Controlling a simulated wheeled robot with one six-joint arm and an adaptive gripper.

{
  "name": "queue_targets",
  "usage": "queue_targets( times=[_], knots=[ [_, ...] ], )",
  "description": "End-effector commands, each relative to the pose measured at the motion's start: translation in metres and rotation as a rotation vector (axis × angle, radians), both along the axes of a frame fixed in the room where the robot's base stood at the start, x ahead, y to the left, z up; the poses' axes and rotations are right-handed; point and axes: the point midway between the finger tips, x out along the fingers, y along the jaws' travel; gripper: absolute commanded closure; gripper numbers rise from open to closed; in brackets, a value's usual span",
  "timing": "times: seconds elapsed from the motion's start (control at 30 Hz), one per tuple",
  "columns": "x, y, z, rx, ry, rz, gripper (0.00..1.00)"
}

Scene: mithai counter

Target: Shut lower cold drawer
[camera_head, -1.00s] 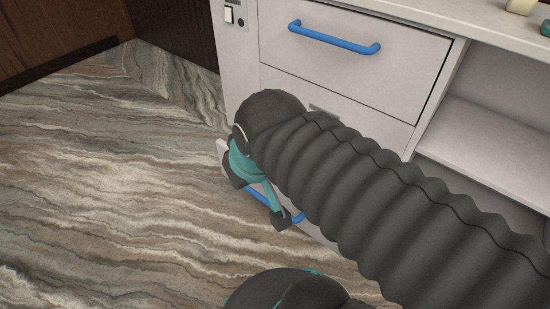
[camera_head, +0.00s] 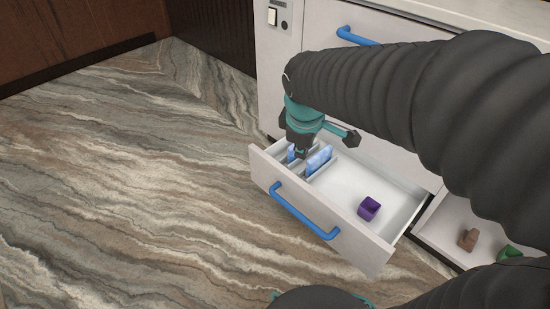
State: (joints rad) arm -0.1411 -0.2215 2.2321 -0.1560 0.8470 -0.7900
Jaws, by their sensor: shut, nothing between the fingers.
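The lower cold drawer (camera_head: 318,221) is pulled out of the white counter, with a blue bar handle (camera_head: 302,212) on its front. Inside are blue packs (camera_head: 319,160) in a divided section at the left and a small purple block (camera_head: 369,208) on the bare white floor. My gripper (camera_head: 301,152) points down at the left part of the drawer, behind its front panel and close to the blue packs. It is shut and empty. Its fingertips are partly lost against the dividers, so I cannot tell whether they touch anything.
The upper drawer's blue handle (camera_head: 357,37) shows above my arm, which hides most of that drawer front. At the right, an open shelf (camera_head: 436,223) holds a brown piece (camera_head: 467,239) and a green piece (camera_head: 509,252). The marbled floor (camera_head: 130,180) at the left is clear.

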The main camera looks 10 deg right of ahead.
Motion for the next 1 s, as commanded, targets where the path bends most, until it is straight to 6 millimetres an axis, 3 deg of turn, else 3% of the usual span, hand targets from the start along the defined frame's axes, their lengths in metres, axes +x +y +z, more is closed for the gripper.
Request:
queue_targets(
  times=[0.03,0.3,0.5,0.7,1.0],
  knots=[
    [0.015,0.006,-0.016,-0.035,0.03,0.088,1.0],
    [0.082,0.039,-0.086,-0.22,0.165,0.604,1.0],
    [0.116,0.062,-0.139,-0.315,0.251,0.927,1.0],
    [0.131,0.074,-0.167,-0.36,0.294,1.098,1.0],
    [0.137,0.07,-0.198,-0.368,0.303,1.127,1.0]
  ],
)
